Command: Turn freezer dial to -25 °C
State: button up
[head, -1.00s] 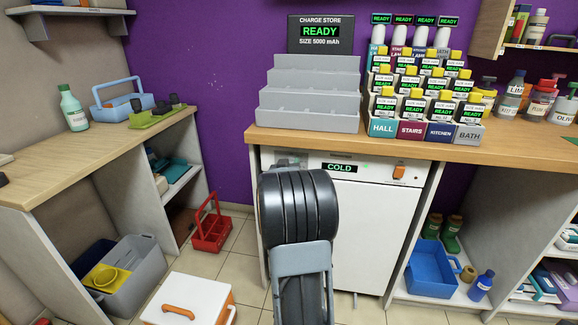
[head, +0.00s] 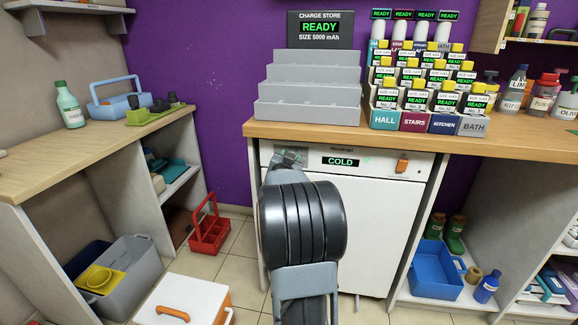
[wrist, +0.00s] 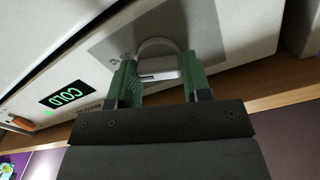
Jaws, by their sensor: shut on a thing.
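The freezer (head: 372,225) is a white unit under the wooden counter, with a lit green display (head: 344,162) reading COLD. The same display shows in the wrist view (wrist: 67,95). The freezer dial (wrist: 160,68) is a pale grey knob with a dark line, set on a grey plate (wrist: 215,40). My gripper (wrist: 160,66) has its green fingers on either side of the knob, shut on it. In the head view my gripper (head: 290,158) is at the upper left of the freezer front, where my arm hides the dial.
An orange switch or latch (head: 402,163) is at the right of the freezer's top strip. Above stand a grey stepped rack (head: 310,98) and several labelled bottles. A red caddy (head: 210,228) and a white box with an orange handle (head: 185,300) are on the floor at left.

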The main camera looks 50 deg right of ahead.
jog(key=shift+m+b, duration=0.75)
jog(key=shift+m, duration=0.35)
jog(key=o, duration=0.9)
jog(key=shift+s, duration=0.1)
jog(key=shift+p+v, duration=1.55)
jog(key=shift+v, duration=5.3)
